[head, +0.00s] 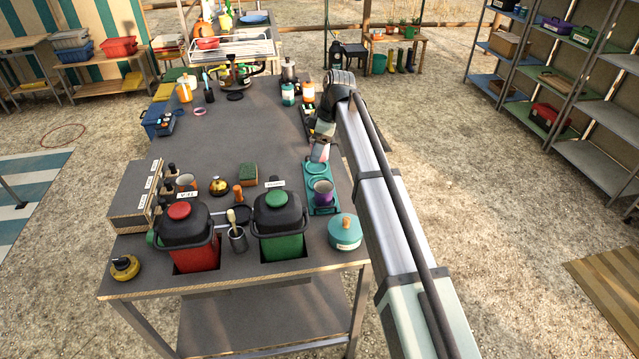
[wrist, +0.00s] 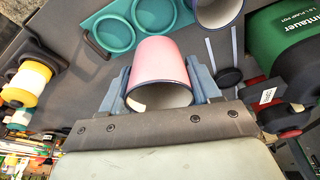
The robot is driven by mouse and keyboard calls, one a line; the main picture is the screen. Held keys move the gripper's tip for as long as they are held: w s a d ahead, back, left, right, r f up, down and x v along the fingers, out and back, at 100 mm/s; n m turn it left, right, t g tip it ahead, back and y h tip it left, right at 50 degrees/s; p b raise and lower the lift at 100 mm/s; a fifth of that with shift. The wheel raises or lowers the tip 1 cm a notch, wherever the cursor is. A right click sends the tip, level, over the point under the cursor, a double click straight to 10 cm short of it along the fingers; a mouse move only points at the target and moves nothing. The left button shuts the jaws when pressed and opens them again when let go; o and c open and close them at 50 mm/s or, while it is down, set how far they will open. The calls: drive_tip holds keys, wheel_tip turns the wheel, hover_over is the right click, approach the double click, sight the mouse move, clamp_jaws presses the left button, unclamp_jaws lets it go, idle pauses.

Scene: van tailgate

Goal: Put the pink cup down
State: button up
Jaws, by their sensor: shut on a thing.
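The pink cup (head: 320,152) is held between the fingers of my gripper (head: 322,138), at the right edge of the counter. In the wrist view the pink cup (wrist: 160,60) sits between the blue-grey fingers, its dark-rimmed white mouth towards the camera. The teal tray (head: 312,208) lies below and nearer in the head view. In the wrist view the tray (wrist: 98,17) shows two empty ring-shaped places beyond the cup. I cannot tell the gap between the cup's base and the surface.
A purple cup (head: 323,190) stands on the tray. Beside it are a green urn (head: 281,220), a red urn (head: 188,235) and a teal lidded pot (head: 345,232). A sponge (head: 248,174) lies to the left. The counter's middle (head: 240,130) is clear.

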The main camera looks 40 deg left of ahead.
drive_tip(key=shift+f, duration=4.95)
drive_tip(key=shift+f, duration=0.1)
drive_tip(key=o, duration=0.8)
drive_tip(key=v, duration=1.2)
